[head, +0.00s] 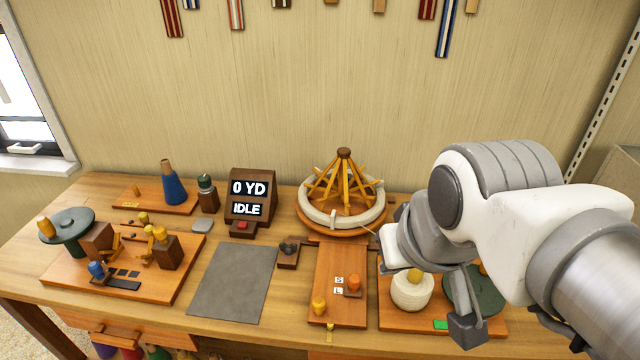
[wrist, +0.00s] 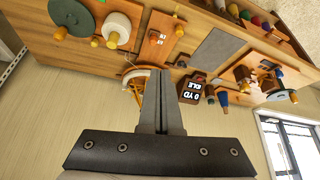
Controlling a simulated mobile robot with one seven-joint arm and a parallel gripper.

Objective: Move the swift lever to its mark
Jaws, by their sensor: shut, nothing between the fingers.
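The swift (head: 343,190), a wooden umbrella frame with a pale ring of yarn, stands at the back centre; my fingers partly cover it in the wrist view (wrist: 132,78). An orange board (head: 330,262) runs forward from it. On the board, an orange-red knob (head: 353,282) sits beside small S and L labels (head: 339,285), and a yellow knob (head: 319,303) stands nearer the front. I cannot tell for sure which knob is the swift lever. My gripper (wrist: 163,72) is shut and empty, above the bench and apart from both knobs.
Right of the board, a platform (head: 395,318) holds a white yarn roll (head: 411,292) and a green disc, partly behind my arm. A display (head: 250,200) reads 0 YD, IDLE. A grey mat (head: 235,283) lies bare. A board (head: 70,278) with several pegs fills the left.

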